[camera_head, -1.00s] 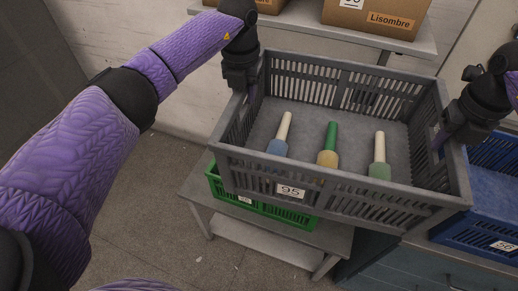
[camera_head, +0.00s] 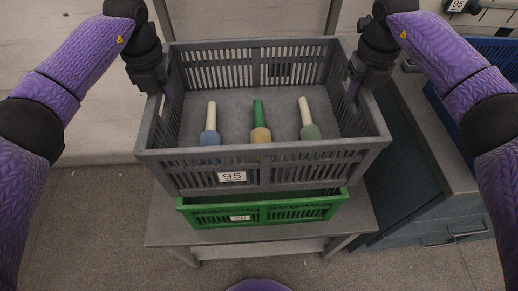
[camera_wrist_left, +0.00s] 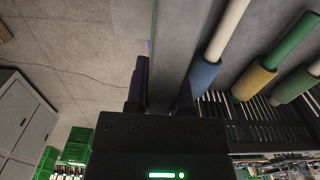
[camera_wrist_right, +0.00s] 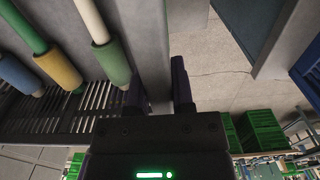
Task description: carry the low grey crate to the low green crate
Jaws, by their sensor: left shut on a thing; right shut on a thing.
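I cannot tell whether the two crates touch.
The grey table (camera_head: 200,236) extends around the green crate. A blue-grey cabinet (camera_head: 440,228) stands close on its right, with a blue crate (camera_head: 500,60) on top at the right edge. Bare floor lies to the left.

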